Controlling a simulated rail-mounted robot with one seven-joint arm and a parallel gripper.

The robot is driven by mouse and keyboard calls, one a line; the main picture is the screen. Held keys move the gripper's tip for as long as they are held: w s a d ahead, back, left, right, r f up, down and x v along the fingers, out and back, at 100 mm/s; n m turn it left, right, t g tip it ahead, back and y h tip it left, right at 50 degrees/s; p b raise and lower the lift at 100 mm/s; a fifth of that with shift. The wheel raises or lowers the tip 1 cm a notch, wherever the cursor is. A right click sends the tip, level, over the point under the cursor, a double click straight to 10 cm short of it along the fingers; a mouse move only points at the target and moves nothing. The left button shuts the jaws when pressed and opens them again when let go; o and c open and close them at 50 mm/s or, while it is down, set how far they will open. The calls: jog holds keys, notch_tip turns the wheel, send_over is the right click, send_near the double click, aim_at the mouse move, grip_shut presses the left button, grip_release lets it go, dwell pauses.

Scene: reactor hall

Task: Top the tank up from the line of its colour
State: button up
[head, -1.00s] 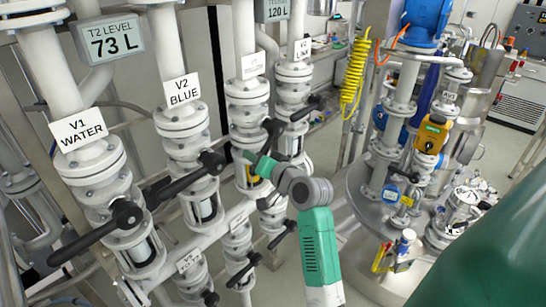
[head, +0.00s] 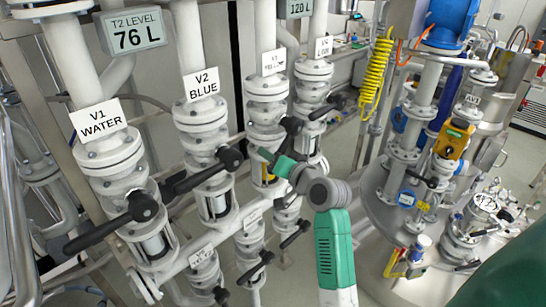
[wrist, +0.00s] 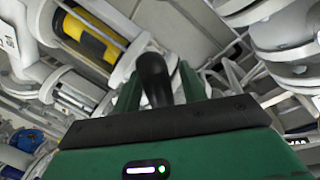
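The V3 yellow line (head: 267,112) carries a partly readable label (head: 273,62). Its black lever (head: 291,127) points steeply down, unlike the slanting V1 (head: 110,222) and V2 (head: 208,171) levers. My green gripper (head: 270,157) is at the V3 lever's end. In the wrist view, the fingers of my gripper (wrist: 160,92) are shut on the black lever (wrist: 153,75). Yellow shows in the sight glass (wrist: 90,38) beside it. The T2 level display (head: 135,33) reads 76 L. The tank's own colour mark cannot be made out.
Another display (head: 299,8) reads 120 L. A fourth line (head: 314,70) stands close behind V3, and lower valves (head: 250,262) sit beneath. A steel vessel top (head: 385,215) with pipes, a yellow box (head: 453,138) and a yellow coiled hose (head: 377,70) is at the right.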

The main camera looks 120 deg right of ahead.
jog(key=v, duration=0.7)
jog(key=shift+a, duration=0.4)
jog(key=shift+s, duration=0.1)
